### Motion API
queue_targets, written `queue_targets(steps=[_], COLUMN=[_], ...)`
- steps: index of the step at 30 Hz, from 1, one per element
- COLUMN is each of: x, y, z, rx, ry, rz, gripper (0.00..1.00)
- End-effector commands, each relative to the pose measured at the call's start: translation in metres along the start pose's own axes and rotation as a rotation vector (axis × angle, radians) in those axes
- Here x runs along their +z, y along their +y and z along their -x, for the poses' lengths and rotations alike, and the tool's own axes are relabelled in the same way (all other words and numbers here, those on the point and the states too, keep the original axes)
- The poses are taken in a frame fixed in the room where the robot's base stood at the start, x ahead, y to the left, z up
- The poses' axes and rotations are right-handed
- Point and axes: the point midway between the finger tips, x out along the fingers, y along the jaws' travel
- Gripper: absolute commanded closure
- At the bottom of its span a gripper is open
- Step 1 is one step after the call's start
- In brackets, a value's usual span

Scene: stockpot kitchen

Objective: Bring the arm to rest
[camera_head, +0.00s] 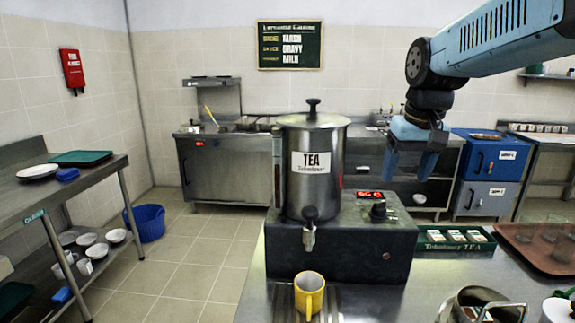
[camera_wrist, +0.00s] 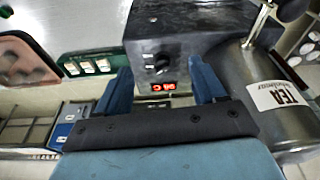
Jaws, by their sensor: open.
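My gripper (camera_head: 408,163) hangs from my blue arm in the right half of the head view, fingers pointing down. It is open and empty, to the right of the steel TEA urn (camera_head: 314,175) and above the dark base unit (camera_head: 345,245) with its red display and knob. In the wrist view the two blue fingers of my gripper (camera_wrist: 163,85) stand apart, with the display and knob showing between them. The urn (camera_wrist: 270,95) is at the right there.
A yellow mug (camera_head: 309,294) stands below the urn's tap. A green tea box (camera_head: 450,239), a brown tray (camera_head: 535,245) with glasses and a steel pot (camera_head: 480,307) are on the counter at right. A side table (camera_head: 100,174) stands at left, with open floor between.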

Motion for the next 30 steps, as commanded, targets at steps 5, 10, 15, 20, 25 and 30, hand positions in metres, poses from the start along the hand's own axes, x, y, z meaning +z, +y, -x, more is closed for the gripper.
queue_targets(steps=[5, 10, 15, 20, 25, 30], x=[0.045, 0.084, 0.113, 0.127, 0.13, 0.129], y=[-0.003, -0.006, -0.008, -0.009, -0.009, -0.009], z=[0.002, -0.003, -0.011, -0.015, -0.017, -0.017], rx=[0.003, 0.008, 0.013, 0.016, 0.016, 0.016], ry=[0.085, 0.162, 0.223, 0.253, 0.258, 0.258], rz=[-0.008, -0.013, -0.018, -0.022, -0.023, -0.022], gripper=[0.3, 0.3, 0.3, 0.3, 0.3, 0.3])
